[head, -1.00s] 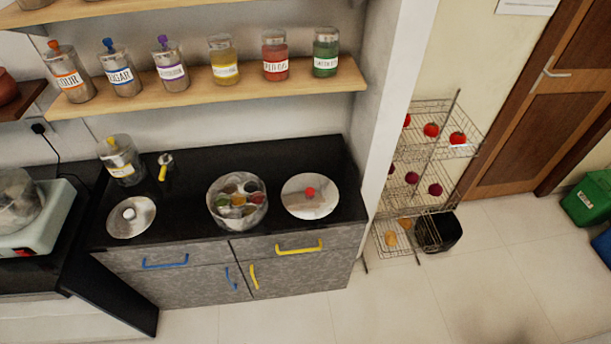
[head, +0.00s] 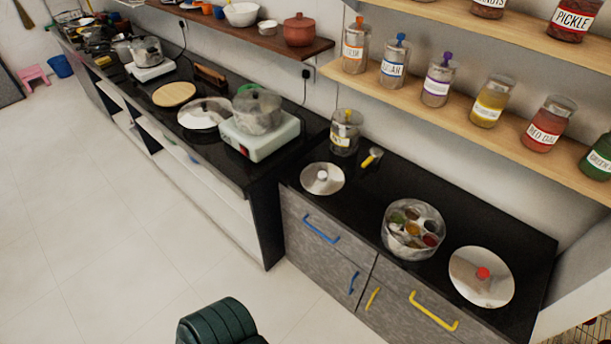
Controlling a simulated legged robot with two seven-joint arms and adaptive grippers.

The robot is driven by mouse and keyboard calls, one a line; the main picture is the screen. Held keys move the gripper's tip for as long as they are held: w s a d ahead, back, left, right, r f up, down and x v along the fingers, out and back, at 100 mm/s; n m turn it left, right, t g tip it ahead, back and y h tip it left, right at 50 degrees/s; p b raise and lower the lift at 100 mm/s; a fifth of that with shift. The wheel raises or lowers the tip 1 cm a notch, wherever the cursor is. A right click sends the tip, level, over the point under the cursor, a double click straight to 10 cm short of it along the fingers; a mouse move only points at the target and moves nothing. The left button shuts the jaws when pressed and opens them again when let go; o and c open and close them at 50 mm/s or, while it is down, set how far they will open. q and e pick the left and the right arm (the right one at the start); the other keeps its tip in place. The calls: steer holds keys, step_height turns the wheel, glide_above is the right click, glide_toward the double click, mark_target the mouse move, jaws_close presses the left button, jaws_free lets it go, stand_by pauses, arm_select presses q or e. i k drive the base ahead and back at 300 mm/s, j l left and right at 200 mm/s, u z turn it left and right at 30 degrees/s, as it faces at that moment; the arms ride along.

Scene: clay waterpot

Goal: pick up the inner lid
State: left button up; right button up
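A smaller steel lid with a pale knob (head: 322,178) lies flat at the left end of the black counter. A larger steel lid with a red knob (head: 481,277) lies flat at the right end. Between them stands an open round steel spice box (head: 413,229) with several small cups of coloured spices. Which lid is the inner one I cannot tell for sure. Neither of my grippers is in view, and nothing touches the lids or the box.
A labelled jar (head: 345,132) and a yellow-handled tool (head: 371,158) sit behind the smaller lid. A shelf of jars (head: 470,85) overhangs the counter. A stove with a pot (head: 258,122) stands left. A dark green ribbed object (head: 218,323) is at the bottom.

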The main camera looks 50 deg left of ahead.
mark_target(319, 178)
steer(key=u, duration=1.45)
